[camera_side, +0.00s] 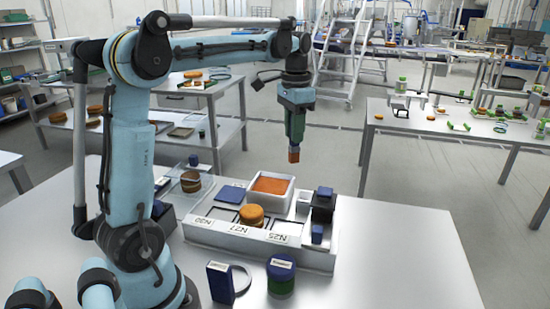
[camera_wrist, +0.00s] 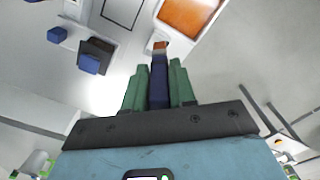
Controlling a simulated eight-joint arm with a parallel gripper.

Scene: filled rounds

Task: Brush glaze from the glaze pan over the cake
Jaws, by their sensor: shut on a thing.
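My gripper (camera_side: 294,128) is shut on a brush, hanging upright above the table behind and right of the glaze pan. The brush's orange-brown tip (camera_side: 294,155) points down, clear of everything. In the wrist view the brush's dark blue handle (camera_wrist: 158,85) sits between the green fingers. The white glaze pan (camera_side: 274,204) holds orange glaze (camera_side: 271,185); the glaze also shows at the top of the wrist view (camera_wrist: 190,14). A round golden cake (camera_side: 251,215) sits in the white holder in front of the pan. A second, darker-sided round cake (camera_side: 190,181) stands on a clear tray at left.
The white holder (camera_side: 230,236) bears labels N20, N27 and N25. Dark and blue blocks (camera_side: 322,208) stand at its right end. A blue box (camera_side: 220,283) and a green jar with blue lid (camera_side: 281,276) stand at the front. The table's right side (camera_side: 400,250) is clear.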

